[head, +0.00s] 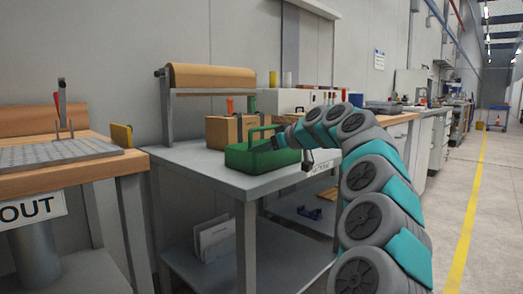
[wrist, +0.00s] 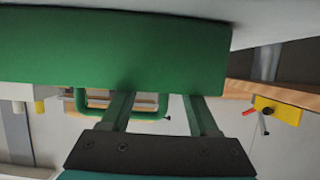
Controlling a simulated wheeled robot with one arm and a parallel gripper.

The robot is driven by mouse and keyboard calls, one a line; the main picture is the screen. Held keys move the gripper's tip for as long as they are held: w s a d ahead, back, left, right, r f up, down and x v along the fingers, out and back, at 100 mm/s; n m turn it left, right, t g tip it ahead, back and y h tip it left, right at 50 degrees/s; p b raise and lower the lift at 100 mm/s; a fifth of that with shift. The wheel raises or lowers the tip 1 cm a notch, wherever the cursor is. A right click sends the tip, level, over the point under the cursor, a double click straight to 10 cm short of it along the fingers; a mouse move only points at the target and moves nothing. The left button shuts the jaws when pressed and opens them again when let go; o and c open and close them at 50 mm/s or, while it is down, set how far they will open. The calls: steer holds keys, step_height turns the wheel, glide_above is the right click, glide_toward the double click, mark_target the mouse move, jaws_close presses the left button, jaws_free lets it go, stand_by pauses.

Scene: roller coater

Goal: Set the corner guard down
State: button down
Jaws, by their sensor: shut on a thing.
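In the head view my gripper (head: 279,141) is at the right side of a green box with a loop handle (head: 240,158) on the grey table (head: 205,160). I cannot tell there where the corner guard ends and the box begins, or whether it touches the table.
A cardboard-brown box (head: 222,130) and a brown roll on a stand (head: 213,76) are behind. A wooden bench (head: 75,174) with a yellow item (head: 121,135) is at left. The table's front left top is bare. The aisle (head: 497,200) at right is clear.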

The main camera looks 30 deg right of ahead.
steer(key=shift+f+b, duration=0.3)
steer(key=shift+f, duration=0.2)
steer(key=shift+c, duration=0.7)
jaws_free()
steer(key=shift+f, duration=0.15)
steer(key=shift+r+p, duration=0.55)
steer(key=shift+p, duration=0.1)
steer(key=r+v, duration=0.1)
steer(key=v, duration=1.1)
steer(key=s+a+f+g, duration=0.25)
steer(key=a+f, duration=0.25)
steer(key=a, duration=0.4)
steer(key=s+a+f+n+g, duration=0.15)
steer(key=s+a+f, duration=0.25)
steer(key=a, duration=0.4)
steer(key=s+a+f+g, duration=0.3)
steer(key=a+f, duration=0.2)
steer(key=a, duration=0.4)
steer(key=s+a+f+m+g+h, duration=0.1)
steer(key=s+a+f+m+g, duration=0.15)
steer(key=s+f, duration=0.85)
steer(key=s+d+f+m+g+h, duration=0.3)
steer(key=s+f+g, duration=0.2)
steer(key=s+f, duration=1)
steer(key=s, duration=0.3)
steer(key=shift+s+d+h, duration=0.2)
steer(key=shift+s+h, duration=0.1)
steer(key=shift+s, duration=0.1)
